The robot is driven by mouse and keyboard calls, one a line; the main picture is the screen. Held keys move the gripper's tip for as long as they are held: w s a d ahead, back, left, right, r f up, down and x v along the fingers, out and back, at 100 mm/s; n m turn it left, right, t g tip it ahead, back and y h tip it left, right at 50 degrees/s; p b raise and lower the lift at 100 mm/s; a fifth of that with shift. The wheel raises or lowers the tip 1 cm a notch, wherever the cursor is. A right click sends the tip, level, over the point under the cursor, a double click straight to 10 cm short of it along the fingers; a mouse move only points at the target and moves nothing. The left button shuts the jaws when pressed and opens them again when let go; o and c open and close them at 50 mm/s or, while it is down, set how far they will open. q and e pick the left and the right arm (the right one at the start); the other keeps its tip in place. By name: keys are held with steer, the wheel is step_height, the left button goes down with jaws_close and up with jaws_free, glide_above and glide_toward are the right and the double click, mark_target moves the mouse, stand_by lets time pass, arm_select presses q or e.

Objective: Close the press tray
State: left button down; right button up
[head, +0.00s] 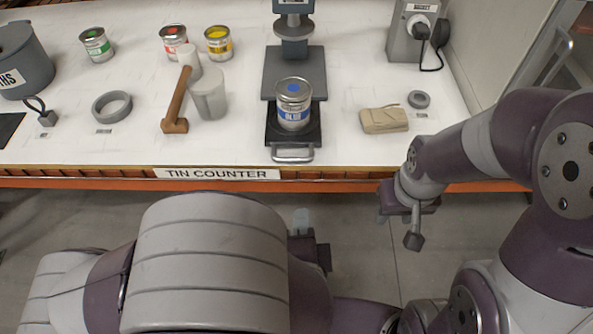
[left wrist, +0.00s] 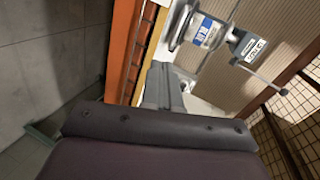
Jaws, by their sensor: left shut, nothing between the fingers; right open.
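The press tray (head: 281,134) is slid out toward the counter's front edge, with a metal handle (head: 293,155) at its front. A tin with a blue dot and blue label (head: 294,105) stands upright on it, in front of the grey press (head: 292,48). The tin also shows tilted in the left wrist view (left wrist: 203,31). My left gripper (head: 303,222) is below the counter edge, in front of the handle and apart from it in the head view, partly hidden by my arm. Its shut, empty fingers show in the left wrist view (left wrist: 163,88). My right gripper (head: 408,222) is open, in front of the counter.
On the white counter (head: 340,145) stand green (head: 96,45), red (head: 174,42) and yellow (head: 218,42) tins, a wooden-handled tool (head: 177,101), a pale cup (head: 209,98), a grey ring (head: 112,106) and a tan pouch (head: 384,120). A socket box (head: 404,36) is at the back right.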

arm_select(q)
steer(key=s+a+r+m+t, duration=0.1)
steer(key=b, duration=0.2)
glide_toward(296, 137)
steer(key=f, duration=0.2)
steer(key=shift+w+f, duration=0.3)
steer(key=shift+w, duration=0.05)
steer(key=x, duration=0.3)
steer(key=r+p+x, duration=0.1)
steer(key=x, duration=0.1)
steer(key=r+x, duration=0.1)
steer(key=x, duration=0.2)
steer(key=shift+w+p, duration=0.4)
steer(key=shift+w, duration=0.2)
